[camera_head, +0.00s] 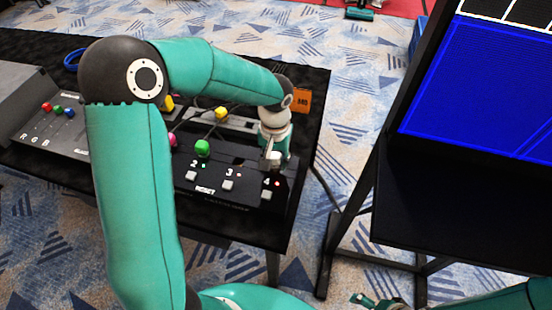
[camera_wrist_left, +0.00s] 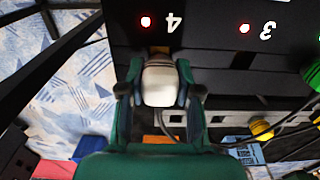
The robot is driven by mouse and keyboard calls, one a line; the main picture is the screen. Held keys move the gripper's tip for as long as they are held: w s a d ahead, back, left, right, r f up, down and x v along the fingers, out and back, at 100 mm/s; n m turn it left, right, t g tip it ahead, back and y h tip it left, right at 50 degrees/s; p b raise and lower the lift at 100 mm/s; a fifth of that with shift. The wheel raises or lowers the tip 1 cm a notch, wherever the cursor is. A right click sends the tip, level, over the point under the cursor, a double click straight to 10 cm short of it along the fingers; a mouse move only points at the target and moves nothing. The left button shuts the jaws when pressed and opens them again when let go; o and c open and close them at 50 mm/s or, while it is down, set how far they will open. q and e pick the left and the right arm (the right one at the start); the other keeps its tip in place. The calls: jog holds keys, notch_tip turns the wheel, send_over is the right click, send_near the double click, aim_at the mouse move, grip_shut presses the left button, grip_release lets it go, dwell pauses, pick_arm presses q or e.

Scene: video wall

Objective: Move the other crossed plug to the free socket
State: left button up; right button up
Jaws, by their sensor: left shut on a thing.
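My left gripper (camera_head: 270,157) is at the right end of the black switch panel (camera_head: 215,187), by the mark 4. In the left wrist view, its two fingers (camera_wrist_left: 160,95) are shut on a pale grey-white plug (camera_wrist_left: 160,82), with a thin cable below it. The plug's front end is close to the panel near the 4; I cannot tell whether it is in a socket. The lights at 3 and 4 are red. A green plug (camera_head: 202,147) stands by 2, with a yellow plug (camera_head: 221,112) behind it. My right gripper (camera_head: 372,301) is at the bottom edge, its jaws unclear.
A pink plug (camera_head: 172,140) and another yellow one (camera_head: 167,102) are partly behind my left arm. An orange box (camera_head: 303,101) lies at the table's right edge. A box with red, green and blue knobs (camera_head: 57,110) is at left. A large blue screen (camera_head: 480,90) stands right.

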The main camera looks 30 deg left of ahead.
pick_arm(q)
jog(key=shift+f+b, duration=0.95)
jog(key=shift+f, duration=0.15)
jog(key=o, duration=1.7)
jog(key=shift+r, duration=0.1)
jog(key=shift+o, duration=0.2)
jog(key=shift+r, duration=0.1)
jog(key=shift+r+p, duration=2.5)
jog(key=shift+r, duration=0.9)
